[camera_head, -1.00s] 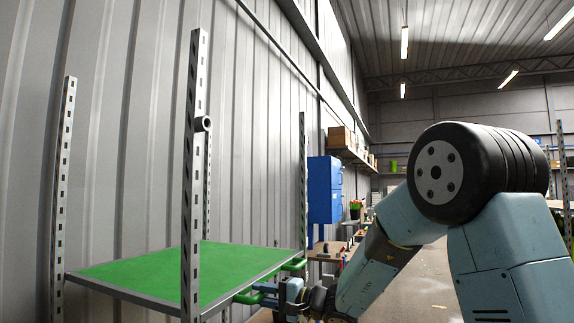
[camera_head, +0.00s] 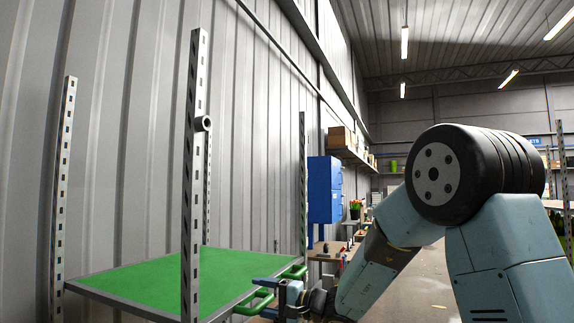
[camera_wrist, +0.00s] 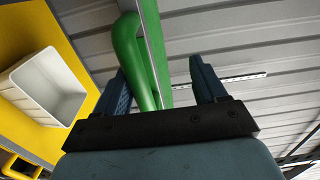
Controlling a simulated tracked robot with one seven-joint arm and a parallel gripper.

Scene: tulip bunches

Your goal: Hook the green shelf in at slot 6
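The green shelf (camera_head: 160,283) lies between the slotted metal posts in the head view, roughly level. Its near left edge passes by the near post (camera_head: 192,150). Two green handles show at its right edge, a near one (camera_head: 256,303) and a far one (camera_head: 295,271). My gripper (camera_head: 268,287) is beside the near handle. In the wrist view a green handle (camera_wrist: 128,45) runs between my gripper's fingers (camera_wrist: 160,85). The left finger is close to it and a gap shows to the right finger. Slot numbers and the shelf's hooks cannot be made out.
A corrugated wall (camera_head: 120,130) stands right behind the posts. A blue cabinet (camera_head: 324,190) and a wall shelf with boxes (camera_head: 345,150) are farther back. The wrist view shows a white bin (camera_wrist: 45,88) on a yellow surface (camera_wrist: 85,70). Open floor (camera_head: 425,275) lies to the right.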

